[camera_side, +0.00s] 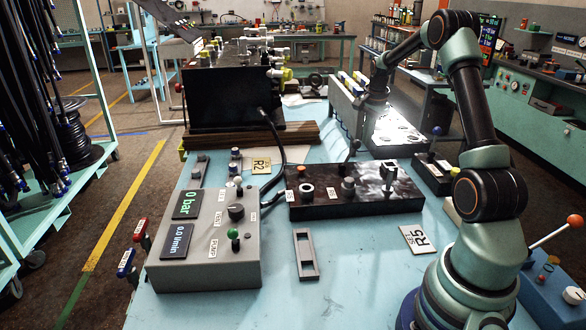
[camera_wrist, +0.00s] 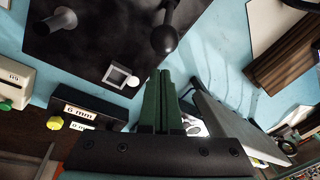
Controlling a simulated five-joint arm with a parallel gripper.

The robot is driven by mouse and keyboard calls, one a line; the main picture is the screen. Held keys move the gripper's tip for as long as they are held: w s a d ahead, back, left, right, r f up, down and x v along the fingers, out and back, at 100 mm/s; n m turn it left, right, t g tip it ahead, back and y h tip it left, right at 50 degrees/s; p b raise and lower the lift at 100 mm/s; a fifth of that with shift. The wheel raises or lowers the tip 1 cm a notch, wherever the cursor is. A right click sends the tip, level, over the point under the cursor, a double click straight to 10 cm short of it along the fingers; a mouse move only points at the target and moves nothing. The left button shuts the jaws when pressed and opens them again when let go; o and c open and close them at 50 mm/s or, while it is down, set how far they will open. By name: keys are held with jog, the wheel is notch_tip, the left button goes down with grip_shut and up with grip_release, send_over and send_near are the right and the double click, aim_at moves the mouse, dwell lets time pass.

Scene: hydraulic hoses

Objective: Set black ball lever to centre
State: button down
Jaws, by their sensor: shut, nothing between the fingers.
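The black ball lever (camera_wrist: 165,40) shows in the wrist view as a dark rod coming down from the top edge, ending in a round black ball. Its base is out of that view. In the side view a small dark ball (camera_side: 355,143) on a stem stands at the back of the black control box (camera_side: 350,208); it looks like the same lever. My gripper (camera_wrist: 162,73) is shut and empty, its green fingers side by side. In the wrist view the fingertips lie just below the ball in the picture; I cannot tell whether they touch.
A square post (camera_side: 388,172) and a grey cylinder (camera_side: 348,187) rise from the box. A grey pump panel (camera_side: 205,255) stands at left, with a black hose behind it. A small black box (camera_side: 432,174) stands at right.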

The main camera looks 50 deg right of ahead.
jog(key=shift+w+a+r, duration=0.15)
jog(key=shift+a, duration=0.8)
jog(key=shift+w+a+r, duration=0.35)
jog(key=shift+w+a, duration=0.05)
jog(key=shift+r, duration=0.1)
